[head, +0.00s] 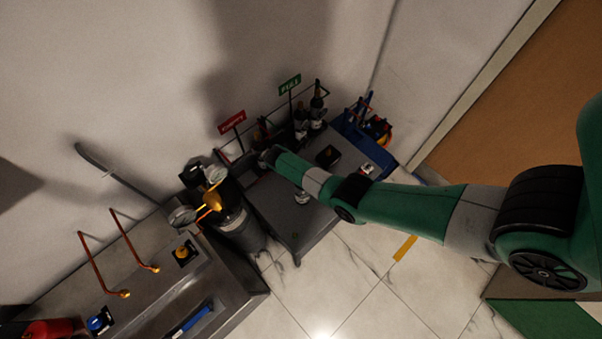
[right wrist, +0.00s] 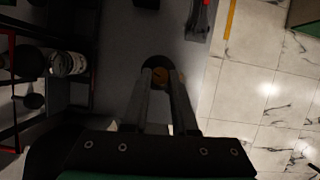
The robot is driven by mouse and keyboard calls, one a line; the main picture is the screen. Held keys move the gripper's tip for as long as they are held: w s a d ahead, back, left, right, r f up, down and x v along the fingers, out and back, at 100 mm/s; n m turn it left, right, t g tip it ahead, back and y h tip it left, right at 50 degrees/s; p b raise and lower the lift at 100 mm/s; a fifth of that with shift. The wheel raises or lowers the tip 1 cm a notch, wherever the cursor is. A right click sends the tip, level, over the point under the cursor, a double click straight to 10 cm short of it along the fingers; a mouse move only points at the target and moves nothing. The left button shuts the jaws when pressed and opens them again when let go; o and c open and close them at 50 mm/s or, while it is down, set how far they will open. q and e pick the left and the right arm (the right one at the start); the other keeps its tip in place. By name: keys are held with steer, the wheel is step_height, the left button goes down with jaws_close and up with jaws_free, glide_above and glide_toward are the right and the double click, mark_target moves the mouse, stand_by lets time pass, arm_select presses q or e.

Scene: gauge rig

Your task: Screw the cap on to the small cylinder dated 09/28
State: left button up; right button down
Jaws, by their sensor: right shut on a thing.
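A dark round shape (right wrist: 157,63) surrounds this piece; I cannot tell whether the piece is the cap or a cylinder top. In the head view the right gripper (head: 266,156) is by the rack under the red sign, and my arm hides what it holds. Small dark cylinders (head: 301,122) stand in the rack under the green sign. A cylinder with a pale label (right wrist: 68,63) shows in the rack; no date is readable. My left gripper is not in view.
The grey bench (head: 298,238) has bare room at its front. A black box (head: 328,156) and a white and red item (head: 367,169) lie on it. A blue crate (head: 350,134) stands at its right. A large dark cylinder (head: 236,222) stands left of the bench.

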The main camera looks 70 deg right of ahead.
steer(key=shift+f+m+g+y+b, duration=0.1)
steer(key=shift+m+g+y+b, duration=0.3)
steer(key=shift+m+b, duration=1)
steer(key=shift+m, duration=0.4)
steer(key=shift+m+g+b, duration=0.3)
steer(key=shift+m+b, duration=0.1)
steer(key=shift+b, duration=0.1)
steer(key=shift+m+g+y+b, duration=0.3)
steer(key=shift+m+y+b, duration=0.1)
steer(key=shift+m+b, duration=0.65)
steer(key=shift+m, duration=0.35)
steer(key=c, duration=0.6)
jaws_free()
